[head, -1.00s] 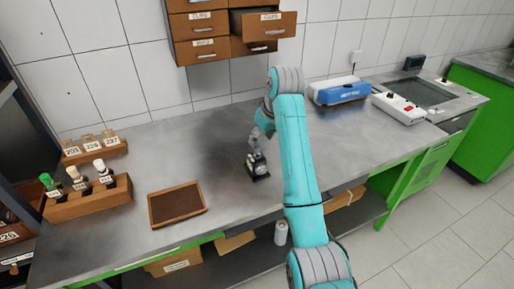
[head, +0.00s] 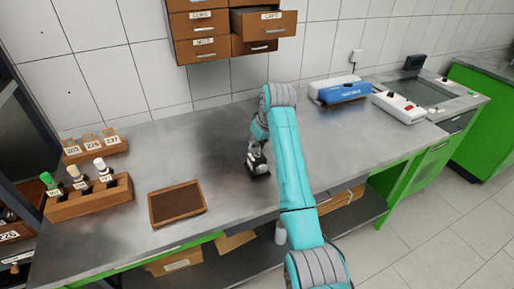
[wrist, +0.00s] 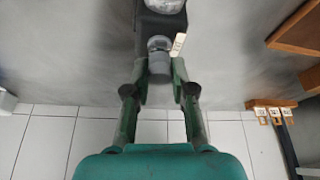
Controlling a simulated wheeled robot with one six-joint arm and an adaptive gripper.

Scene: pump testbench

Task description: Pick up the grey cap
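The grey cap (wrist: 159,64) is a small round cylinder near the top middle of the wrist view, beside a dark block with a light round part. My gripper (wrist: 160,72) is open, with one green finger on each side of the cap. I see slim gaps and cannot tell whether either finger touches it. In the head view my gripper (head: 257,143) is just above a small device with a black base (head: 259,170) on the bench. The cap is too small to make out there.
A brown tray (head: 151,212) and a wooden rack (head: 91,206) with several capped bottles are on the left of the grey bench (head: 205,150). Wooden drawers (head: 197,28), one pulled out, hang above. A blue box (head: 341,93) stands at right.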

